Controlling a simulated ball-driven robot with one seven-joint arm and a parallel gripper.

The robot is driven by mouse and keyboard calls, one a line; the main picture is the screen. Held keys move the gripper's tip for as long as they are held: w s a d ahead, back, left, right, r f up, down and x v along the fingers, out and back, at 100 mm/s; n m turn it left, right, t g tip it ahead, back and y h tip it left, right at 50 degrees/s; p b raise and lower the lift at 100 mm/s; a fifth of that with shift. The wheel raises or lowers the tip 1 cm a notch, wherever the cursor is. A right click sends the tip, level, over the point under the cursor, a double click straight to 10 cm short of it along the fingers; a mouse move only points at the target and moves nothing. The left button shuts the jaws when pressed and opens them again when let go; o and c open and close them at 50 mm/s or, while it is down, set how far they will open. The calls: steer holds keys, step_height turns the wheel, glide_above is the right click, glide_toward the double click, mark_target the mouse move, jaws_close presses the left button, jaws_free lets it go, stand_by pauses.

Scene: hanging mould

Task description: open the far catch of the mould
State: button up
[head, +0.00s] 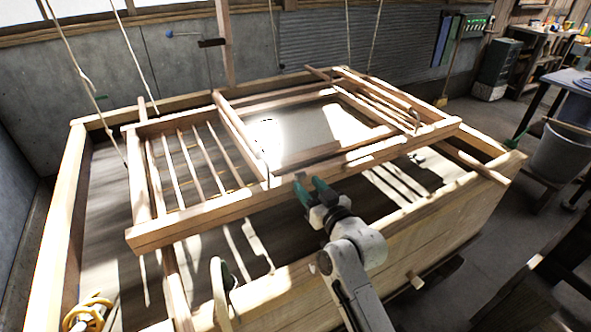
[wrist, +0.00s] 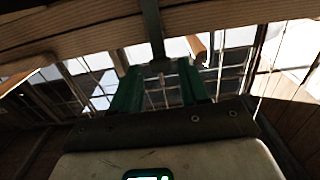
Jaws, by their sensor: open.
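The mould (head: 190,214) is a pale wooden frame with slatted ends, lying level across the top of a large wooden vat. My gripper (head: 309,187), with green fingers, is at the near long rail of the mould, around its middle. It is open, and I see nothing held between the fingers. In the wrist view my gripper (wrist: 158,75) points toward a wooden beam. A small rounded brown wooden piece (wrist: 199,48) shows near the right fingertip; I cannot tell whether it is a catch. I cannot pick out the far catch for certain in the head view.
The vat (head: 440,236) has thick rims around the mould. Ropes (head: 130,52) hang from above at left and right, and a wooden post (head: 225,45) stands at the far side. A coiled yellow hose (head: 88,314) lies at lower left. A grey bucket (head: 562,152) stands at right.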

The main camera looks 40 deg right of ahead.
mark_target(296, 173)
steer(key=p+x, duration=0.1)
steer(key=x, duration=0.6)
steer(key=shift+c, duration=0.3)
jaws_close()
